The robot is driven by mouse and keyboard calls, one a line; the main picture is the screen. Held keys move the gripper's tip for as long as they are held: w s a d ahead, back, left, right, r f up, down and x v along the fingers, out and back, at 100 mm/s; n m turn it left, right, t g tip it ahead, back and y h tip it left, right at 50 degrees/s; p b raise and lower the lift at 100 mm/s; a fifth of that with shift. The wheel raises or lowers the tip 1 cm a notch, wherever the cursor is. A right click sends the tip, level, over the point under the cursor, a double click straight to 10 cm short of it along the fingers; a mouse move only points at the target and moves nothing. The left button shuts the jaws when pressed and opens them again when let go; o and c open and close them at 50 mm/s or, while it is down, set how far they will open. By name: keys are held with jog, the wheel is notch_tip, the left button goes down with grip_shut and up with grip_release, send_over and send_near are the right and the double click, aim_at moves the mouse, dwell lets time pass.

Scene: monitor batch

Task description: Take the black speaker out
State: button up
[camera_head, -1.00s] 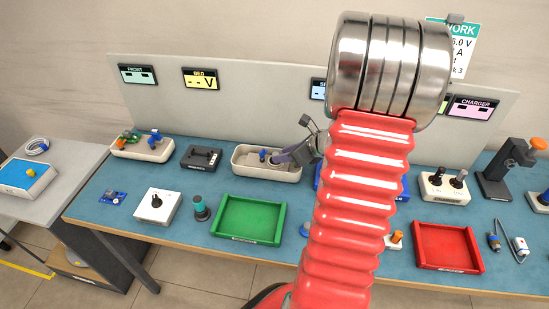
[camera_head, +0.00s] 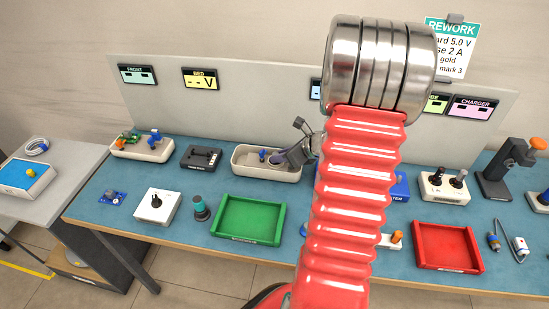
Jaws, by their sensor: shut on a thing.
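A cream open housing (camera_head: 244,168) stands at the back middle of the blue bench, with a small blue part (camera_head: 262,155) inside. My gripper (camera_head: 278,158) reaches into the right part of this housing from the right, tilted down. It is shut on a small dark round thing at its tips, which appears to be the black speaker (camera_head: 276,159). The speaker is low, near the housing's floor; I cannot tell whether it touches it. The jaws hide part of it. My red ribbed arm hides the bench to the right.
A green tray (camera_head: 219,226) and a red tray (camera_head: 419,257) lie empty at the front. A second cream housing (camera_head: 128,154) with a green board and a dark device (camera_head: 201,158) stand to the left. A grey back panel (camera_head: 260,98) rises behind.

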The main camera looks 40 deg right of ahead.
grip_shut()
jog(key=shift+r, duration=0.2)
jog(key=shift+r, duration=1.95)
jog(key=shift+w+a, duration=0.1)
jog(key=shift+a, duration=0.05)
